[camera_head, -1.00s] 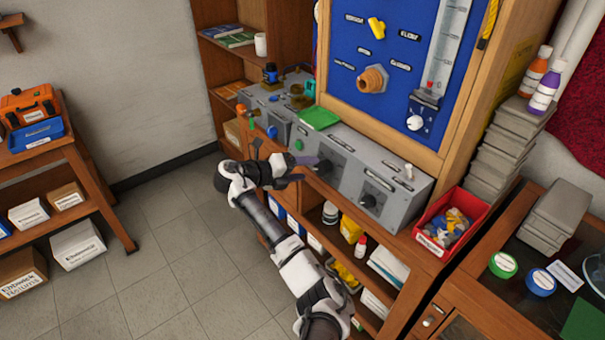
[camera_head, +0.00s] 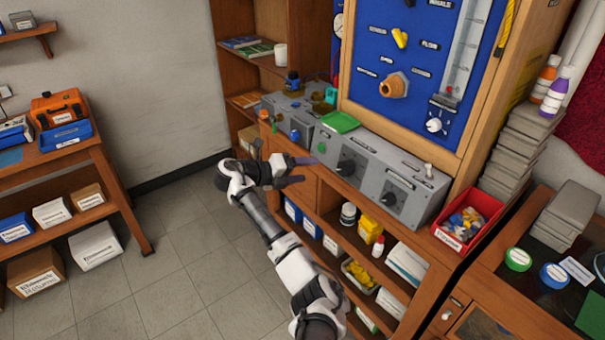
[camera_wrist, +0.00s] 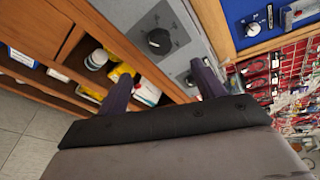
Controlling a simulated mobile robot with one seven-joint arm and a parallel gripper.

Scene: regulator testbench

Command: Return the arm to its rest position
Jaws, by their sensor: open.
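My arm reaches up from the bottom of the head view, in front of the wooden bench. My gripper (camera_head: 300,171) is open and empty, its dark fingers spread and pointing right toward the bench front. It is apart from the grey control box (camera_head: 375,178), which has black knobs and a green button. In the wrist view both fingers of my gripper (camera_wrist: 165,85) show with a wide gap between them. Beyond them are the control box's face (camera_wrist: 165,30) with a black knob, and the open shelf below. Nothing is between the fingers.
The blue panel (camera_head: 405,65) with a yellow handle and brass fitting stands above the box. A red bin (camera_head: 468,222) sits at the bench's right end. Shelves below hold bottles and boxes. A wooden rack (camera_head: 75,175) stands left. The tiled floor (camera_head: 170,270) between is clear.

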